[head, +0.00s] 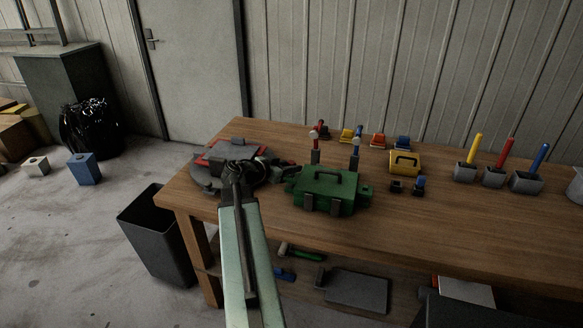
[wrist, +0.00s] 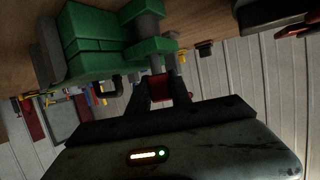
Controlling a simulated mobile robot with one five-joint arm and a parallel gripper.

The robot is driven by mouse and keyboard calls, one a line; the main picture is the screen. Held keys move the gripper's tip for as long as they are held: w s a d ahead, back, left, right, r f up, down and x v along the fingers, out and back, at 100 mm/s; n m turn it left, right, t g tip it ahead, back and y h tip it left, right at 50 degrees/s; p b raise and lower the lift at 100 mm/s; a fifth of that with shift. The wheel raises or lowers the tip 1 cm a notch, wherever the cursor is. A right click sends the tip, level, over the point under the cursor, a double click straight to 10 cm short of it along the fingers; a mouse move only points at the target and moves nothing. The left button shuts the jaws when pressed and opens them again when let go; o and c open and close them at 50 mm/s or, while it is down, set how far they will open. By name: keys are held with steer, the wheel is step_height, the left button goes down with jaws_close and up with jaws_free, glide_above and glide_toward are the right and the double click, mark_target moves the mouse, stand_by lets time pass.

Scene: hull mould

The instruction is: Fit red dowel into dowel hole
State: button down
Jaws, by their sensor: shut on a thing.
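The green mould (head: 325,188) sits on the workbench with a dark handle on top and lugs at both ends. It shows upper left in the wrist view (wrist: 88,38). My gripper (head: 272,168) is at the mould's left end. In the wrist view its dark jaws (wrist: 160,92) are shut on a small red piece, seemingly the red dowel (wrist: 160,87). A green lug (wrist: 150,48) is just beyond the jaws, with a grey cylinder in line with it. I cannot tell whether that cylinder belongs to the dowel, or whether a hole lies there.
The wooden bench (head: 430,225) has bare room at its front right. Grey holders with yellow, red (head: 506,152) and blue rods stand further right. A black bin (head: 160,240) is left of the bench.

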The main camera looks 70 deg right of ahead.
steer(key=shift+f+b, duration=0.5)
steer(key=shift+f, duration=0.1)
steer(key=c, duration=1.1)
jaws_free()
steer(key=p+v, duration=0.2)
steer(key=v, duration=0.6)
steer(key=shift+p, duration=0.35)
